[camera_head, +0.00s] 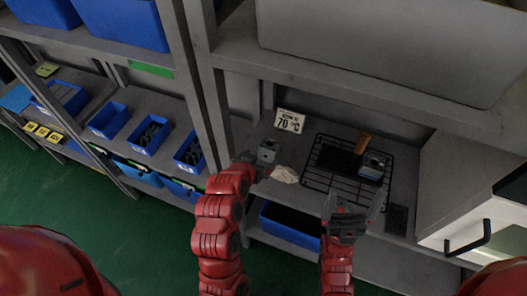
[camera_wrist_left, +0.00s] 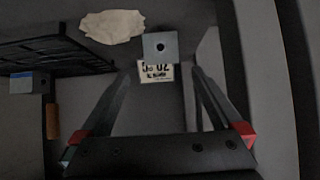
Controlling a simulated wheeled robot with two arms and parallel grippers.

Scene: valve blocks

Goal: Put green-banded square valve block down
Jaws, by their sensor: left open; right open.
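A grey square valve block (camera_head: 267,151) stands on the shelf beside the white cloth. In the left wrist view the block (camera_wrist_left: 160,45) shows a face with a round hole, just past the fingertips; I make out no green band on it. My left gripper (camera_head: 251,161) is open and close to this block; its spread fingers also show in the left wrist view (camera_wrist_left: 163,75). A second block (camera_head: 374,166) with a blue band sits on the black wire rack (camera_head: 318,180); it also appears in the left wrist view (camera_wrist_left: 28,83). My right gripper (camera_head: 354,200) is open, in front of the rack.
A pale cloth (camera_head: 285,175) lies in front of the rack's left side. An orange-brown handle (camera_head: 363,143) lies on the rack. A white cabinet (camera_head: 480,180) bounds the right side, and a shelf post (camera_head: 199,80) the left.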

